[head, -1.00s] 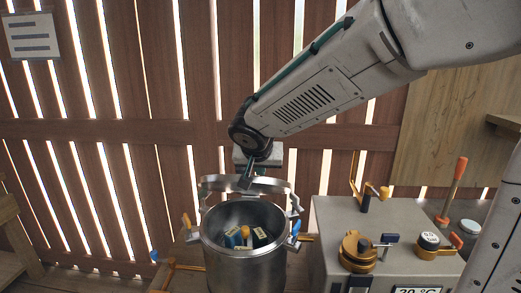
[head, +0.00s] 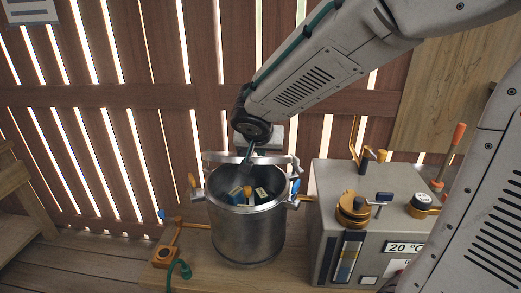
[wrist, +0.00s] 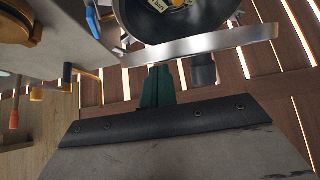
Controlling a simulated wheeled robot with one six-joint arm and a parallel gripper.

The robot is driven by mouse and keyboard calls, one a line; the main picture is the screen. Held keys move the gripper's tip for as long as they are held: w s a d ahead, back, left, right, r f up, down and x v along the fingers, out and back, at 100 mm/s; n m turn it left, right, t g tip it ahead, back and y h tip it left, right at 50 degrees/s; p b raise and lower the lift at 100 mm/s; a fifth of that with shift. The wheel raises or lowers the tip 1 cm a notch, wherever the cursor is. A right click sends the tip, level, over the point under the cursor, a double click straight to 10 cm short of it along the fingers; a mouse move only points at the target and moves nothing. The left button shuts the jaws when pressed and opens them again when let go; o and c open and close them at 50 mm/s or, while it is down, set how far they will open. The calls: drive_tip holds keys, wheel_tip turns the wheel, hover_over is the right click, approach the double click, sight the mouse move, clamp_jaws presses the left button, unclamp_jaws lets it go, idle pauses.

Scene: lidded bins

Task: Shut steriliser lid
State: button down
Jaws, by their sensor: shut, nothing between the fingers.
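The steriliser (head: 247,228) is a round metal pot standing on the wooden bench, with its mouth open. Its lid (head: 219,156) shows nearly edge-on as a pale metal band standing up at the back of the rim. In the wrist view the lid's strip (wrist: 225,42) crosses above the fingers, with part of the pot's inside behind it. My gripper (head: 247,160) is shut and empty, pointing down at the lid's band; it also shows in the wrist view (wrist: 157,76) as dark green fingers just below the strip. Whether they touch cannot be told.
Small blue, yellow and dark items (head: 247,194) lie inside the pot. A grey control box (head: 345,190) with knobs and levers stands close on the right. An orange fixture with a green hose (head: 167,255) is at the left. A slatted wooden wall is behind.

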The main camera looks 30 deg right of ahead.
drive_tip(key=r, duration=0.2)
drive_tip(key=w+r, duration=0.1)
drive_tip(key=shift+d+r, duration=0.25)
drive_tip(key=shift+r, duration=0.15)
drive_tip(key=s+a+r, duration=0.1)
drive_tip(key=s+a, duration=0.4)
drive_tip(key=s, duration=0.3)
drive_tip(key=s+d+f+n+g+y, duration=0.1)
drive_tip(key=s+d+n+g+y, duration=0.15)
drive_tip(key=s, duration=0.75)
drive_tip(key=s+d+n+g+y, duration=0.1)
drive_tip(key=s+n+g+y, duration=0.2)
drive_tip(key=s, duration=0.8)
drive_tip(key=w+a+r+m+t+h, duration=0.1)
drive_tip(key=w+r+m+h, duration=0.3)
drive_tip(key=w, duration=1)
drive_tip(key=w+r+m+t+y, duration=0.15)
drive_tip(key=w+r, duration=0.45)
drive_tip(key=w, duration=0.9)
drive_tip(key=shift+g+h, duration=0.3)
drive_tip(key=shift+g, duration=0.2)
drive_tip(key=x, duration=1)
drive_tip(key=shift+s+a+f, duration=0.1)
drive_tip(key=shift+s, duration=0.05)
drive_tip(key=f, duration=0.1)
drive_tip(key=s+a+f, duration=0.1)
drive_tip(key=shift+s+f, duration=0.25)
drive_tip(key=shift+f, duration=0.1)
drive_tip(key=shift+s+f, duration=0.1)
drive_tip(key=shift+f, duration=0.1)
